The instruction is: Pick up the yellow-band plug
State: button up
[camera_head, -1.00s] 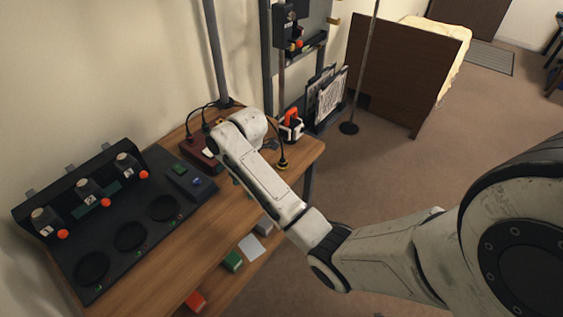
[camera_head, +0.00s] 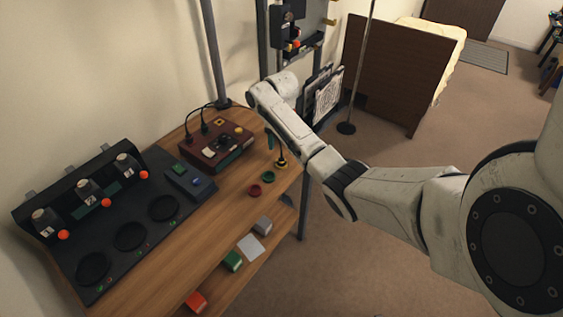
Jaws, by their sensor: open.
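The yellow-band plug (camera_head: 281,162) stands near the right end of the wooden bench top. It is a small dark piece with a yellow ring at its base and a black cable at its top. My gripper (camera_head: 270,138) is mostly hidden behind my forearm; only a small teal part, apparently a fingertip, shows just left of and beyond the plug. It looks apart from the plug, and nothing shows held in it.
A red-brown box (camera_head: 217,146) with cables stands behind the plug. A green ring (camera_head: 268,177) and a red ring (camera_head: 255,190) lie in front. A black panel (camera_head: 130,212) fills the bench's left side. Several blocks sit on the lower shelf (camera_head: 222,283).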

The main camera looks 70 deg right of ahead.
aim_at(282, 157)
notch_tip(282, 157, down, 5)
jog(key=shift+s+a+p, duration=0.1)
jog(key=shift+a+p, duration=0.05)
jog(key=shift+p, duration=0.15)
jog(key=shift+c, duration=0.2)
grip_shut()
